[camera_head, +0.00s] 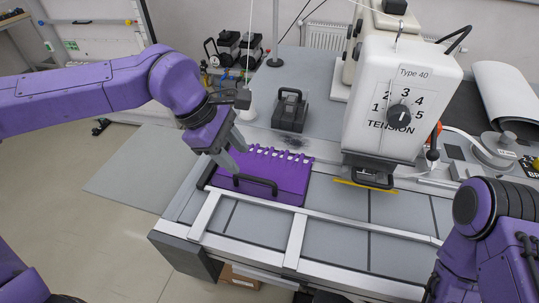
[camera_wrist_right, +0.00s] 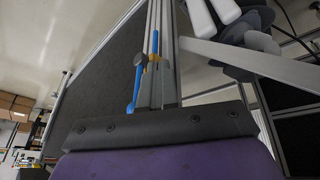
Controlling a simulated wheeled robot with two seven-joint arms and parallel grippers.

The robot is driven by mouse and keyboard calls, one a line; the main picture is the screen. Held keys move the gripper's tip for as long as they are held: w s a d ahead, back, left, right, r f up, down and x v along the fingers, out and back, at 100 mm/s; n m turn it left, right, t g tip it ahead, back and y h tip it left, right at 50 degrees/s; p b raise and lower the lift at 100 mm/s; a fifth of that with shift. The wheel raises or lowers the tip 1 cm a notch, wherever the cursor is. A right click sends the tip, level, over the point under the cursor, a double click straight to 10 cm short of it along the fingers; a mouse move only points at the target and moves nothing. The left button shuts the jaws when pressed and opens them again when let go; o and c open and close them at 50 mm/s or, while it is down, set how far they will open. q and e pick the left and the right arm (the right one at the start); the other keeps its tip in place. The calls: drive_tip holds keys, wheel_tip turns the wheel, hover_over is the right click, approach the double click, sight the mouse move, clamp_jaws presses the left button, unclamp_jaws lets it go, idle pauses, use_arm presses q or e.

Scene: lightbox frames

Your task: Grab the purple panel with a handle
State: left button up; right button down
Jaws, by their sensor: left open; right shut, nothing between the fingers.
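The purple panel (camera_head: 290,172) lies flat on the left part of the grey worktable in the head view. Its black bar handle (camera_head: 256,186) runs along its near edge, and a row of pale-tipped tabs lines its far edge. My left gripper (camera_head: 241,160) is open, its fingers pointing down over the panel's left part, close to the handle's left end. I cannot tell whether a finger touches the panel. My right gripper (camera_wrist_right: 150,130) shows its dark mount in the right wrist view and is shut and empty; its fingertips are not clear. It is outside the head view.
A white "Type 40" tension machine (camera_head: 390,95) stands on the table right of the panel. A black handled block (camera_head: 290,110) sits behind the panel. The table (camera_head: 340,195) is largely clear between panel and machine; metal rails (camera_head: 320,218) run along its front.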

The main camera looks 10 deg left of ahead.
sight(260, 180)
use_arm(q)
drive_tip(key=x, duration=0.3)
drive_tip(key=p+x, duration=0.1)
drive_tip(key=x, duration=0.6)
drive_tip(key=shift+w+d+r, duration=0.15)
drive_tip(key=shift+d, duration=0.2)
clamp_jaws()
use_arm(e)
drive_tip(key=shift+w+r, duration=0.1)
drive_tip(key=shift+r, duration=0.7)
use_arm(q)
drive_tip(key=shift+r, duration=0.1)
